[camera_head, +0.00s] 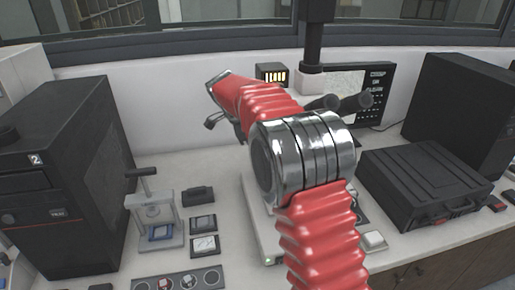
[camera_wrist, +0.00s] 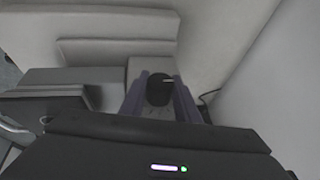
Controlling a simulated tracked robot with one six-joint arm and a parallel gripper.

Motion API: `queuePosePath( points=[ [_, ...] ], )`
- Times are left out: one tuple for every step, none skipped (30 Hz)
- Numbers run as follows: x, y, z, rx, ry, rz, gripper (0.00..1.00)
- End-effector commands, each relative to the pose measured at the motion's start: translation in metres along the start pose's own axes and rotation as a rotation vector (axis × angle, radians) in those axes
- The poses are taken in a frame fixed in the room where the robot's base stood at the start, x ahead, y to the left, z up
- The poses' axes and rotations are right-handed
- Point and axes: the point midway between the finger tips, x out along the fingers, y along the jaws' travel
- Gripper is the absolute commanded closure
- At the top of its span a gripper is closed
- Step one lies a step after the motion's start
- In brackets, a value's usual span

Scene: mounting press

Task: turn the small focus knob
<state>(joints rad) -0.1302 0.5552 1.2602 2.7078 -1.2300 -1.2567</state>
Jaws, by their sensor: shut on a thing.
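The small focus knob (camera_wrist: 158,91) is a short black cylinder with a white mark line on it, in the middle of the wrist view. My gripper (camera_wrist: 161,84) has one purple-grey finger on each side of the knob and is shut on it. The knob stands out from a pale grey block behind it. In the head view my red-sleeved arm covers the middle of the scene, and neither the knob nor the fingertips can be made out there.
A microscope's dark eyepieces (camera_head: 352,101) show behind my arm. A black case (camera_head: 425,183) lies to the right. A black computer tower (camera_head: 65,175) and a small hand press (camera_head: 155,215) stand on the left. The white bench front is partly clear.

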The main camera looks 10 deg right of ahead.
Motion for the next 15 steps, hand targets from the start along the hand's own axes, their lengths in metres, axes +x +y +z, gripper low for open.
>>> queuePosePath(
  points=[
    [0.0026,0.0014,0.0022,-0.003,-0.002,0.012,0.94],
    [0.0028,0.0014,0.0023,-0.005,-0.002,0.015,0.94],
    [0.0028,0.0015,0.0023,-0.006,-0.002,0.018,0.94],
    [0.0028,0.0015,0.0022,-0.007,-0.002,0.019,0.94],
    [0.0028,0.0016,0.0021,-0.007,-0.002,0.02,0.94],
    [0.0028,0.0016,0.002,-0.007,-0.002,0.021,0.94],
    [0.0028,0.0017,0.002,-0.007,-0.002,0.022,0.94],
    [0.0028,0.0017,0.0019,-0.007,-0.002,0.022,0.94],
    [0.0028,0.0017,0.0018,-0.007,-0.001,0.022,0.94],
    [0.0028,0.0017,0.0018,-0.007,-0.001,0.021,0.94],
    [0.0028,0.0017,0.0017,-0.006,-0.001,0.021,0.94],
    [0.0028,0.0017,0.0016,-0.006,-0.001,0.021,0.94],
    [0.0029,0.0017,0.0015,-0.006,-0.001,0.021,0.94],
    [0.0029,0.0017,0.0015,-0.006,-0.001,0.021,0.94],
    [0.0029,0.0017,0.0014,-0.006,-0.001,0.021,0.7]
  ],
)
